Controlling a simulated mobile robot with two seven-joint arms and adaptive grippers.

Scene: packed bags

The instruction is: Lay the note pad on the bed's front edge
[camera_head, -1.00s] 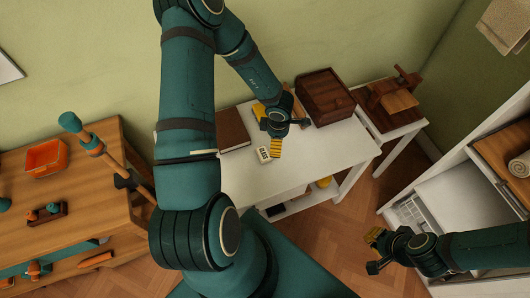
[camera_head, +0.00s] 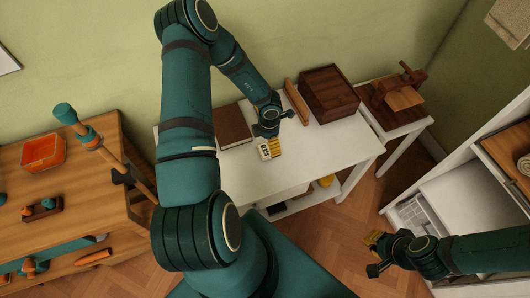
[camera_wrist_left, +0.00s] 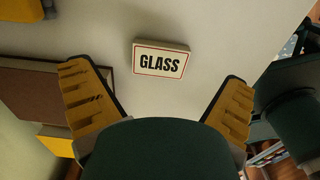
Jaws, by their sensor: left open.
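No thing in these frames can be surely picked out as the note pad. Nor can I tell for certain which surface is the bed. A small white card reading GLASS (camera_head: 265,150) lies on the white table (camera_head: 325,150). It also shows in the left wrist view (camera_wrist_left: 161,60), ahead of and between my spread fingers, not held. My left gripper (camera_head: 271,132) is open and empty over the table. Its yellow fingers (camera_wrist_left: 158,100) stand wide apart in the wrist view. My right gripper (camera_head: 374,253) is away from the table at the lower right, with its fingers apart and empty.
A brown flat book (camera_head: 232,125), an upright wooden strip (camera_head: 297,103) and a dark wooden box (camera_head: 328,92) are on the table. A wooden device with a tan block (camera_head: 404,98) stands on a small table at right. The table's front right is clear.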

